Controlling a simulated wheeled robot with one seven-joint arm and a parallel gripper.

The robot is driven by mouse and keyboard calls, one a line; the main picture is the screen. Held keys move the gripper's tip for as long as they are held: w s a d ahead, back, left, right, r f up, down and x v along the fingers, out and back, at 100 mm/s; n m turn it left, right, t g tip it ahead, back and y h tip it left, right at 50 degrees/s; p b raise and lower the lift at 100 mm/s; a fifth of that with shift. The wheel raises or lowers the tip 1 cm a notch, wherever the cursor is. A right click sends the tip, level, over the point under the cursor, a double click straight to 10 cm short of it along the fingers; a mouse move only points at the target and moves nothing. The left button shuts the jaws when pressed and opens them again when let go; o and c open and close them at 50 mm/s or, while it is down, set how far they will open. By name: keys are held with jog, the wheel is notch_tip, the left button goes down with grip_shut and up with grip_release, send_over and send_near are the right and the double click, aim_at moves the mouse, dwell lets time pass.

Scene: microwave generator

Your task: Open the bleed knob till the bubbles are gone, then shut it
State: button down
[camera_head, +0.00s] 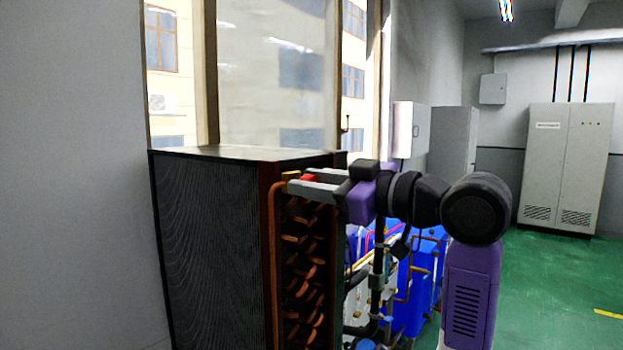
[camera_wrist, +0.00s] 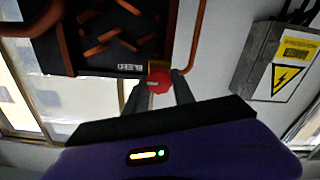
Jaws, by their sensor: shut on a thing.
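The bleed knob (camera_wrist: 159,82) is small and red and sits beside a white BLEED label in the wrist view. It also shows as a bit of red (camera_head: 309,179) at the top of the coil unit in the head view. My gripper (camera_wrist: 157,92) has its two grey fingers on either side of the knob and is shut on it. In the head view my gripper (camera_head: 300,182) reaches in from the right, level with the unit's top edge. No bubbles can be made out in either view.
The dark finned coil unit (camera_head: 212,240) stands by a window, with a copper pipe (camera_head: 277,260) up its front edge. Blue equipment (camera_head: 415,290) stands behind my arm. A grey box with a yellow warning sign (camera_wrist: 283,62) is right of the knob. Green floor is free at right.

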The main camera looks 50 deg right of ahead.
jog(key=shift+f, duration=0.15)
jog(key=c, duration=1.1)
grip_release()
jog(key=shift+o, duration=0.2)
jog(key=s+b, duration=0.1)
jog(key=s, duration=0.7)
jog(key=shift+d+b, duration=0.15)
jog(key=shift+b, duration=0.25)
